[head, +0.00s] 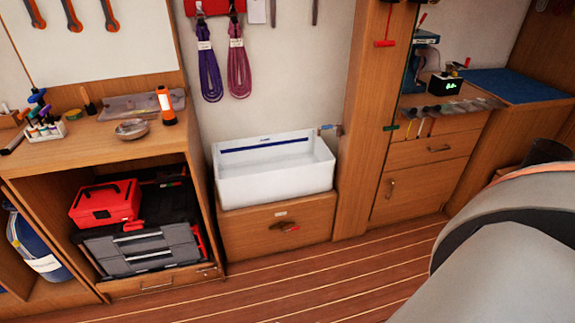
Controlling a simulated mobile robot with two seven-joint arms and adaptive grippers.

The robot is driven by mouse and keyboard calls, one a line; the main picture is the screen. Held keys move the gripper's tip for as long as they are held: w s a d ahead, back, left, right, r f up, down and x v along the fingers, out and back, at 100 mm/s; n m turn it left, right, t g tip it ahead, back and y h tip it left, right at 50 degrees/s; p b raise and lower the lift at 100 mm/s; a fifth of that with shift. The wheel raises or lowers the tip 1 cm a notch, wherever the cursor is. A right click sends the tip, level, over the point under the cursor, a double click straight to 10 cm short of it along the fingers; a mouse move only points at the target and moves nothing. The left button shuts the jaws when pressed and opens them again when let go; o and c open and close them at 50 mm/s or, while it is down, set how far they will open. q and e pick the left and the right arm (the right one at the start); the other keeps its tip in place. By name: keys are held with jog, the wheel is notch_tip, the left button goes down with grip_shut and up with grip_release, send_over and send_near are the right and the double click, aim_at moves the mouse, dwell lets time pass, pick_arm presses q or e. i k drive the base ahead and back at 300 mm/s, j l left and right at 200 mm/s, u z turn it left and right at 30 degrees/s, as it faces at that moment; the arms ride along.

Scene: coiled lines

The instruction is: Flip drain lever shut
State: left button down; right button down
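A white open basin (275,185) with a dark blue stripe inside stands on a wooden cabinet. A small blue and metal fitting (329,128) is on the wall at the basin's back right corner. Neither of my grippers is in view.
A red toolbox (106,203) sits on a grey drawer case (140,247) in the open left cabinet. A wooden post (366,150) rises right of the basin. Plank floor (330,275) before the cabinet is clear. One of my arm links fills the lower right.

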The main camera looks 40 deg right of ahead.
aim_at(283, 231)
jog(key=z, duration=1)
